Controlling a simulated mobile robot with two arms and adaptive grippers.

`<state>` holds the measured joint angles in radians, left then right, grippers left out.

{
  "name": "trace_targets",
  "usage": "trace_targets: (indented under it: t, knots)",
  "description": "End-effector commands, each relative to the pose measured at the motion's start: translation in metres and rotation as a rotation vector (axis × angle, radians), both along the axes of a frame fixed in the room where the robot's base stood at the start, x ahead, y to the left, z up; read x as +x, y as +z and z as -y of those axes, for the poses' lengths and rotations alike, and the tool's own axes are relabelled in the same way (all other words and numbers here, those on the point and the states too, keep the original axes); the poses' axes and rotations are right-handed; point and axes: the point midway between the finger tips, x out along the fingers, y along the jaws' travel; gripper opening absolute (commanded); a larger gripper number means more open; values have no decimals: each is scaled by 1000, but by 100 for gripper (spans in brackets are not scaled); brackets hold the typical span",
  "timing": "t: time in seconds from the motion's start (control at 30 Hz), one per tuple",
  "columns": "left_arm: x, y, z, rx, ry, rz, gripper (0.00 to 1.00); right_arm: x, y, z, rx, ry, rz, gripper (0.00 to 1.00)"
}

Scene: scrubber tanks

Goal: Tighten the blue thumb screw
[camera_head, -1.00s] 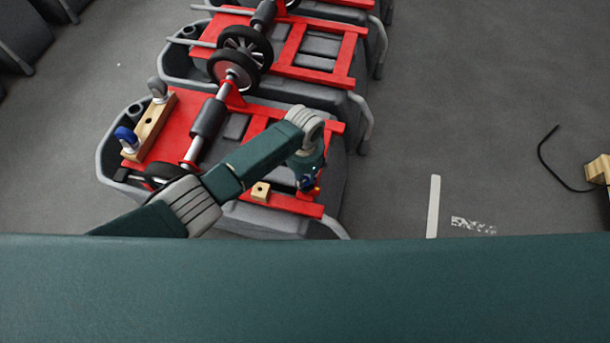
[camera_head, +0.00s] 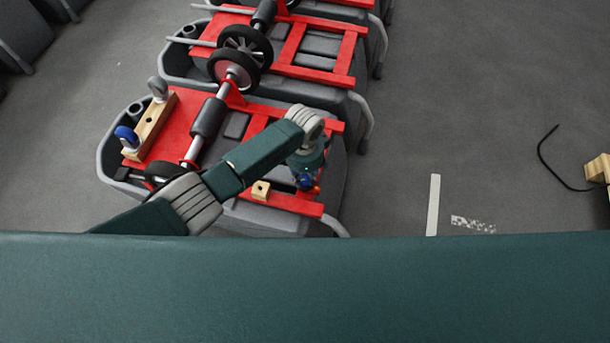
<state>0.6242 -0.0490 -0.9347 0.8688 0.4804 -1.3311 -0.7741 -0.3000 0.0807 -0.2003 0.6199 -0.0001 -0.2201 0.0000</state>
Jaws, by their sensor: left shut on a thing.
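My left gripper (camera_head: 308,187) is at the lower end of my left wrist, over the lower right part of the red frame (camera_head: 290,202). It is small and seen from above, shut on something. A blue piece (camera_head: 305,181) shows at its end, seemingly the blue thumb screw; fingers and screw seat are mostly hidden by the wrist. A small wooden block with a hole (camera_head: 261,190) sits on the frame, left of the gripper. My right gripper is out of view.
The frame lies on a grey tank (camera_head: 335,185) with an axle and black wheels (camera_head: 240,55). A grey round piece (camera_head: 158,88) stands on the wooden bar. More tanks stand behind. The floor to the right is mostly clear, with a black cable (camera_head: 558,170).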

Motion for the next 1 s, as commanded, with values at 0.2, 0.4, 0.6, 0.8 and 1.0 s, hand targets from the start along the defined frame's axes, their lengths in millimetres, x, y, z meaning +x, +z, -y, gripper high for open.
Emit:
trace_targets:
  t: [0.2, 0.4, 0.6, 0.8, 1.0]
  knots:
    - [0, -2, -10, 21, 5, -6, 0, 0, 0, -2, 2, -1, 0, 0]
    - [0, -1, -8, 16, 5, -2, 43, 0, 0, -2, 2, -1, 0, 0]
    - [1, 0, -4, 9, 3, -1, 43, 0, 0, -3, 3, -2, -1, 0]
    - [1, 0, -3, 6, 2, 0, 43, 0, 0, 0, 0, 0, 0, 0]
    - [1, 0, -2, 5, 24, 0, 43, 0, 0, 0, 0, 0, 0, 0]
